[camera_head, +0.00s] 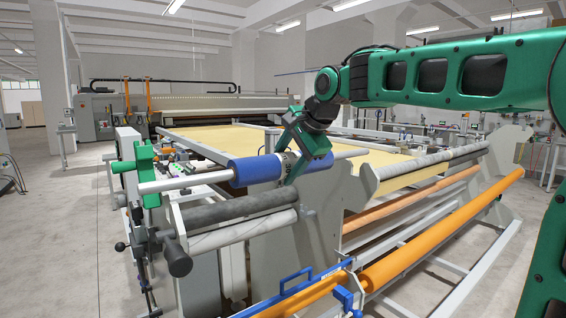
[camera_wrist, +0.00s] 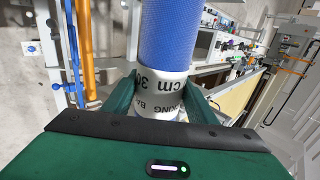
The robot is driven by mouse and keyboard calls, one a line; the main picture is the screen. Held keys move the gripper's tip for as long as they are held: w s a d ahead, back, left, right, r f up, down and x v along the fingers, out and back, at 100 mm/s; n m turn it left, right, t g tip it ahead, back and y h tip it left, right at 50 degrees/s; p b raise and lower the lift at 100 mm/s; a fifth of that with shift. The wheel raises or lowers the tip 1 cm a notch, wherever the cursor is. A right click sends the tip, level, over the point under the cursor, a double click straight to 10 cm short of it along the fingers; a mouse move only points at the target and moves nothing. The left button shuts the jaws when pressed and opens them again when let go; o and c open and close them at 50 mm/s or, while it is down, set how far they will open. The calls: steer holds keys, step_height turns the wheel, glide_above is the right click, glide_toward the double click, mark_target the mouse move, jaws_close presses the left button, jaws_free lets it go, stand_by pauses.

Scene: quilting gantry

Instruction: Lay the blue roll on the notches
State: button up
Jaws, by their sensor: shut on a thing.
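The blue roll (camera_head: 255,170) is held roughly level above the front of the machine frame. A bare pale bar (camera_head: 172,184) sticks out of its left end towards a green bracket (camera_head: 146,163). In the wrist view the blue part (camera_wrist: 187,32) runs up from the printed section (camera_wrist: 160,82), with a finger on each side. A grey side plate (camera_head: 322,212) with a notched top edge stands below and right of my gripper. I cannot tell whether the roll touches any notch.
A dark grey roller (camera_head: 235,209) and a marbled roller (camera_head: 240,232) lie below the blue roll. Orange tubes (camera_head: 435,238) run along the right front. A blue handle (camera_head: 300,283) juts out at the front. A yellow fabric bed (camera_head: 225,138) stretches behind. Floor is clear at left.

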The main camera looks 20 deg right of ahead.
steer(key=shift+f, duration=3)
steer(key=o, duration=1.6)
steer(key=shift+f, duration=0.1)
steer(key=v, duration=1)
steer(key=shift+s+r, duration=0.25)
steer(key=shift+r, duration=0.1)
steer(key=shift+d+f, duration=0.1)
